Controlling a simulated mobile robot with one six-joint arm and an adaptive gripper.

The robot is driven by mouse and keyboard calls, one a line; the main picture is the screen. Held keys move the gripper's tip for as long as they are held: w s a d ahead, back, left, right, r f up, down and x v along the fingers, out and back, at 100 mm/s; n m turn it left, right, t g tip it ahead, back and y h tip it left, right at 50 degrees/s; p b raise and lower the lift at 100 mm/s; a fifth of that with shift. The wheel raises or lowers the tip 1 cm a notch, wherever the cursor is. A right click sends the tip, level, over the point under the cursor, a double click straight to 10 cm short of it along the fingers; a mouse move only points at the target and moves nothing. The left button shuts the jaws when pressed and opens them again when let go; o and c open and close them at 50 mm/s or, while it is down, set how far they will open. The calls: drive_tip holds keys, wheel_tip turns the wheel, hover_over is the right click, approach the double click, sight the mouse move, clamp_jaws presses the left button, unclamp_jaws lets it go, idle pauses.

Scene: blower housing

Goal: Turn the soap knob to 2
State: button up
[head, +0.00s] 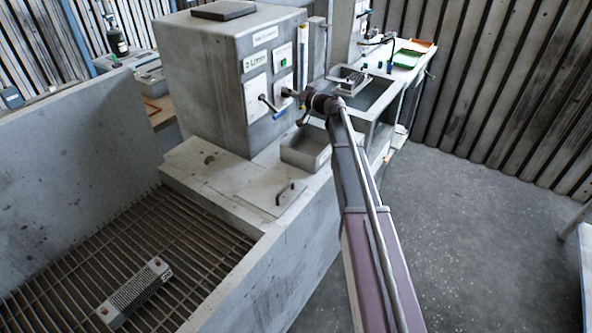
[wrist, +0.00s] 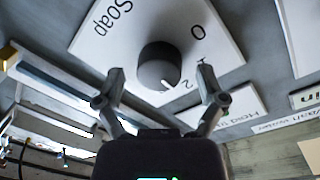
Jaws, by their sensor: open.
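In the wrist view the soap knob (wrist: 158,66) is a dark round knob on a white plate (wrist: 112,52) lettered Soap, with 0, 1 and 2 beside it. The white mark on its rim points down and slightly right, on the side of the 2; I cannot tell whether it lines up with the 2. My gripper (wrist: 161,78) is open, one finger on each side of the knob with visible gaps.
A grated trough (head: 90,265) holding a metal block (head: 135,292) is at lower left. Open floor (head: 480,230) lies to the right.

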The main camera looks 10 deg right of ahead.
drive_tip(key=s+d+n, duration=0.6)
drive_tip(key=s+d, duration=0.3)
drive_tip(key=s, duration=0.2)
drive_tip(key=s+a+f+g+h+p, duration=0.1)
drive_tip(key=s+a+f+g, duration=0.1)
drive_tip(key=s, duration=0.4)
drive_tip(key=s+a+f+m+g+h+p, duration=0.1)
drive_tip(key=s+a+f+g+h+p, duration=0.1)
drive_tip(key=s+a, duration=0.4)
drive_tip(key=s+a+f+m+g+h+p, duration=0.1)
drive_tip(key=s+a+f+g+p, duration=0.1)
drive_tip(key=s+a+f+g, duration=0.2)
drive_tip(key=shift+s+a+f+g+h, duration=0.1)
drive_tip(key=shift+s+a+g+h, duration=0.15)
drive_tip(key=shift+s, duration=0.4)
drive_tip(key=shift+s+a+f+g+h, duration=0.15)
drive_tip(key=shift+s+g, duration=0.2)
drive_tip(key=shift+s, duration=0.3)
drive_tip(key=shift+s+f+g+h+p, duration=0.2)
drive_tip(key=shift+s+g+h+p, duration=0.15)
drive_tip(key=shift+s, duration=0.55)
drive_tip(key=shift+m, duration=0.3)
